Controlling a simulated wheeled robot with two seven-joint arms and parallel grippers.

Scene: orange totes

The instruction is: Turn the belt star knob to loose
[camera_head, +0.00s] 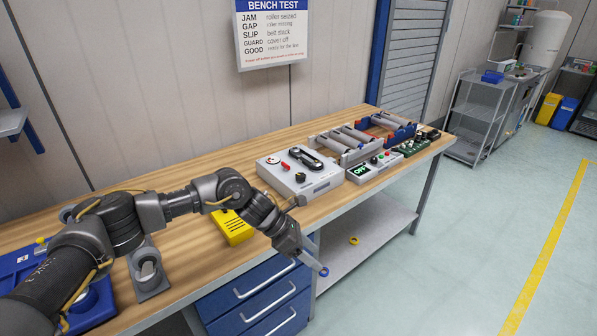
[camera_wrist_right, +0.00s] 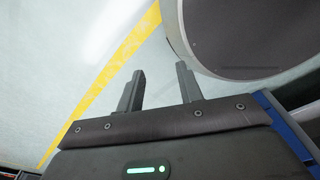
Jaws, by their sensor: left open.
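A light grey test box (camera_head: 318,187) sits on the wooden bench near its front edge in the head view. A dark looped belt (camera_head: 308,158) lies on its top. A small black knob (camera_head: 300,178) stands at its front side and may be the belt star knob; its setting is too small to read. My left gripper (camera_head: 314,262) is open, pointing down past the bench's front edge, below and in front of the box, not touching it. My right gripper (camera_wrist_right: 157,76) shows only in the wrist view, open and empty, over the floor.
A roller unit (camera_head: 352,145), a small control box with a lit display (camera_head: 366,172) and a green circuit board (camera_head: 412,145) stand right of the test box. Blue drawers (camera_head: 262,300) are under the bench.

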